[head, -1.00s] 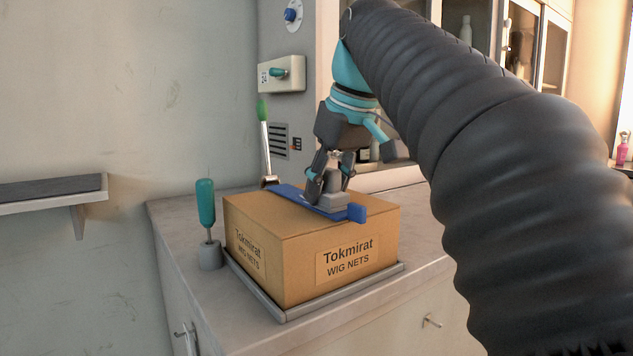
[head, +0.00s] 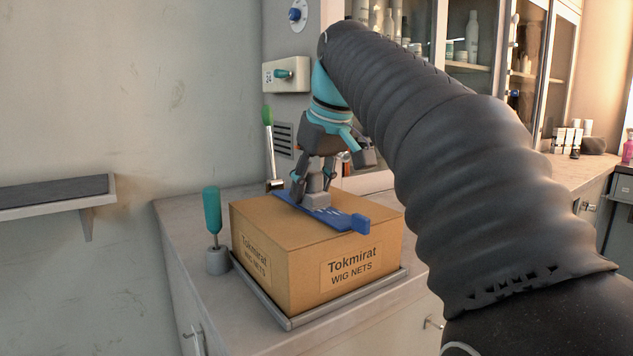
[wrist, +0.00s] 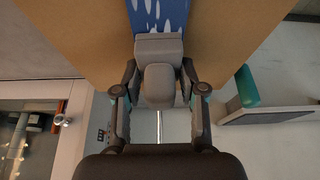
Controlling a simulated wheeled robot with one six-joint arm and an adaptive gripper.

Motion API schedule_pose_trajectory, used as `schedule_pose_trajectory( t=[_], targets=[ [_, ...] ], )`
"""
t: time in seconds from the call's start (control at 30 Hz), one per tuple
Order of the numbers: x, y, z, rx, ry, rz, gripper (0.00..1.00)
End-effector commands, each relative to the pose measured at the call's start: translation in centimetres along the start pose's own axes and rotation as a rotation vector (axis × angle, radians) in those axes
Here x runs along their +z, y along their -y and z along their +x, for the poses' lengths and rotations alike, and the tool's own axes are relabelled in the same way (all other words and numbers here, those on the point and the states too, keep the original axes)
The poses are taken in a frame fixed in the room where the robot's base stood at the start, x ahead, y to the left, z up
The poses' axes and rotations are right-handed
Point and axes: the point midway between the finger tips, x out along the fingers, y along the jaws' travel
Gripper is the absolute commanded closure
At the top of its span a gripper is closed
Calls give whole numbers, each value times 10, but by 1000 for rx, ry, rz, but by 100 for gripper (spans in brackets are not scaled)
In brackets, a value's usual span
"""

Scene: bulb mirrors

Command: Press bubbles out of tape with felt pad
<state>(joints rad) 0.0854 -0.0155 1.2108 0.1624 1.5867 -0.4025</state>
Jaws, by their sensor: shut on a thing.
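A blue strip of tape (head: 345,221) lies across the top of a cardboard box (head: 262,225) marked "Tokmirat WIG NETS". In the wrist view the tape (wrist: 149,8) shows several pale, elongated patches. A grey felt pad (head: 317,199) sits on the tape, towards its far left part; it also shows in the wrist view (wrist: 159,47). My gripper (head: 314,184) is shut on the pad's grey knob (wrist: 160,85), with a finger at each side. The pad's underside and the tape beneath it are hidden.
The box stands in a grey tray (head: 345,304) on the counter (head: 178,222). A teal-handled tool (head: 212,212) stands upright in a holder left of the box. A green-tipped tool (head: 268,135) stands behind the box. A wall shelf (head: 55,193) is at left.

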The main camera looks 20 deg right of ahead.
Motion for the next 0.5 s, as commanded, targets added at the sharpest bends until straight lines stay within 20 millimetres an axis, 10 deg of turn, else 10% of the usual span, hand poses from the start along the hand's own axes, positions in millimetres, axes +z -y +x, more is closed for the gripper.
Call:
schedule_pose_trajectory(
  t=[0.5],
  targets=[
    [-17, -1, 9, 0, 1, 0, 100]
  ],
)
